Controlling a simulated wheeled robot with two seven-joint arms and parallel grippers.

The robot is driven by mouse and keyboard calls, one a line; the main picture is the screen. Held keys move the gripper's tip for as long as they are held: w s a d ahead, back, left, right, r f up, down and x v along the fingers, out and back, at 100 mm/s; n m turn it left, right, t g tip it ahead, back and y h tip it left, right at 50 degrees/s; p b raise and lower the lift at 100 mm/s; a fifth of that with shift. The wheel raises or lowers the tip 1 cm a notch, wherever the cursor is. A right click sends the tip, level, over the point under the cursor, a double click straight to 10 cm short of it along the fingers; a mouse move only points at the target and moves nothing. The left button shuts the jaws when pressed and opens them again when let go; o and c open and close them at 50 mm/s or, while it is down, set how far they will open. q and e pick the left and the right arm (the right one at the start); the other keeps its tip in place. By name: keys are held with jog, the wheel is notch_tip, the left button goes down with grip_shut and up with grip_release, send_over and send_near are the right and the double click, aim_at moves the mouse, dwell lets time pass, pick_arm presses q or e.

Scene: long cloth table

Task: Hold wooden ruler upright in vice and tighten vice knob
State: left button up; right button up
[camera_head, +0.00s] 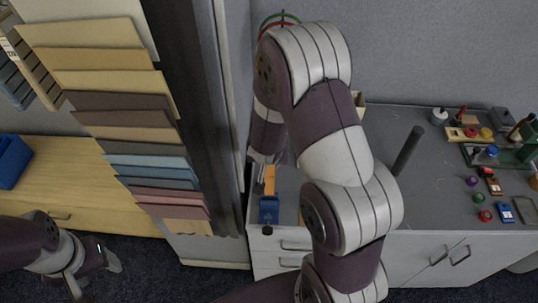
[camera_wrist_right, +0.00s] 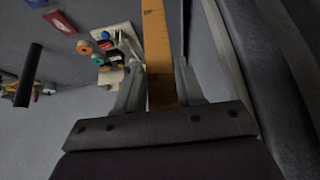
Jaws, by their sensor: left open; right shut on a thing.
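The wooden ruler (camera_head: 270,181) shows as a short orange-yellow strip standing at the blue vice (camera_head: 268,211), on the near left of the grey worktop. Whether its lower end sits between the vice jaws I cannot tell. A small dark knob (camera_head: 267,230) shows at the vice's front. My right gripper (camera_head: 266,172) comes down over the ruler, partly hidden by its own arm. In the right wrist view, the ruler (camera_wrist_right: 156,45) runs between the two fingers of my right gripper (camera_wrist_right: 160,88), which is shut on it. My left gripper (camera_head: 96,262) is open, empty and low at the left, away from the vice.
A dark upright rod (camera_head: 408,150) stands on the grey worktop (camera_head: 390,125). Several small coloured items and tools lie at its right. A tall rack of colour sample boards (camera_head: 125,125) stands left of the vice. A blue bin (camera_head: 12,160) sits on the wooden table at far left.

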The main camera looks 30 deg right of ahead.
aim_at(270, 174)
pick_arm(q)
jog(key=shift+s+a+f, duration=0.15)
jog(key=shift+s+f, duration=0.1)
pick_arm(e)
jog(key=shift+s+a+f, duration=0.15)
jog(key=shift+s, duration=0.05)
pick_arm(q)
jog(key=shift+w, duration=0.1)
pick_arm(e)
jog(key=shift+w+f, duration=0.15)
jog(key=shift+f, duration=0.15)
pick_arm(q)
jog(key=shift+f, duration=0.1)
jog(key=shift+f+b, duration=0.65)
jog(key=shift+b, duration=0.1)
pick_arm(e)
jog(key=shift+f, duration=0.85)
